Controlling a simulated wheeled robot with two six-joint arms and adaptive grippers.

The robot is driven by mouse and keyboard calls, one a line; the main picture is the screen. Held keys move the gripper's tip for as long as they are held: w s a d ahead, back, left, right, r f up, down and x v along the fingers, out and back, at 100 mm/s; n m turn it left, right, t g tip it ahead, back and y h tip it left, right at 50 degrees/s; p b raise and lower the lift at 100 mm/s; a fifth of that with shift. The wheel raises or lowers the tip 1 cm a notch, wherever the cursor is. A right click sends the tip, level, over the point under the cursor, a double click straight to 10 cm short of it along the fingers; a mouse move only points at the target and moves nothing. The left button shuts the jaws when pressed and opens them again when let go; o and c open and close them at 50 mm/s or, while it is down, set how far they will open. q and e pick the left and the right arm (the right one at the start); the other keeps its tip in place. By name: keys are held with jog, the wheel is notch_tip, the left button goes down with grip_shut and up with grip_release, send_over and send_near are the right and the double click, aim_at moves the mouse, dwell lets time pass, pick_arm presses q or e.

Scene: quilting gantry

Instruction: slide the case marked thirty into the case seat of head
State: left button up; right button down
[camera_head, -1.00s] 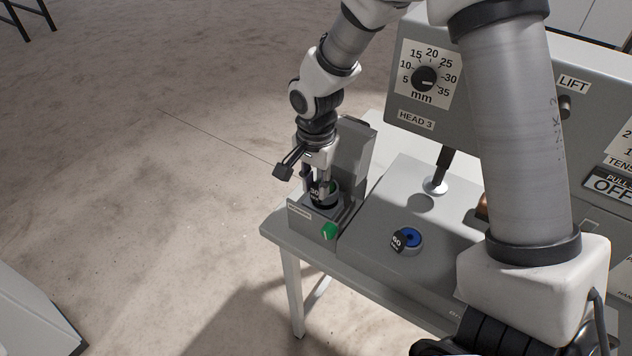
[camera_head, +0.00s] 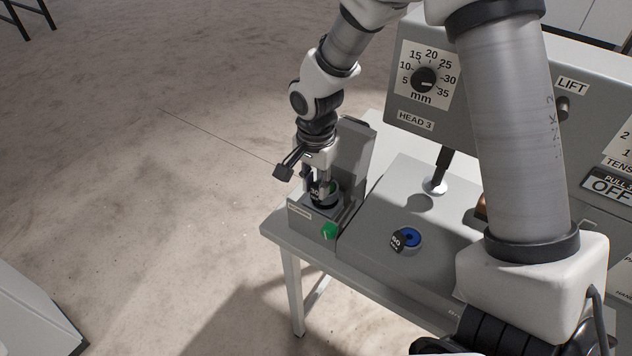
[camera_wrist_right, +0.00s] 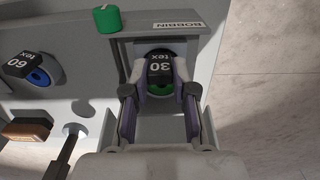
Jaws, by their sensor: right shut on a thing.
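The case marked thirty (camera_wrist_right: 160,68) is black with a green bobbin (camera_wrist_right: 160,88) and lies between my right gripper's fingers. In the head view it (camera_head: 316,191) is partly hidden by the fingers. My right gripper (camera_head: 321,188) is shut on it, pointing down into a grey box on the machine's left end. The right wrist view shows my gripper (camera_wrist_right: 160,92) straddling the case. A dark round recess shows around the case in the box, labelled BOBBIN (camera_wrist_right: 179,25); I cannot tell how deep it sits. My left gripper is not in view.
A black case marked 60 with a blue bobbin (camera_head: 408,239) lies on the grey machine bed (camera_head: 375,240). A green knob (camera_head: 328,231) is on the box's front. Open floor lies left.

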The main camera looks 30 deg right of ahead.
jog(key=shift+f+b, duration=0.8)
jog(key=shift+f, duration=0.65)
jog(key=c, duration=0.9)
grip_release()
jog(key=shift+o, duration=0.2)
notch_tip(320, 180, up, 12)
jog(key=shift+r, duration=0.1)
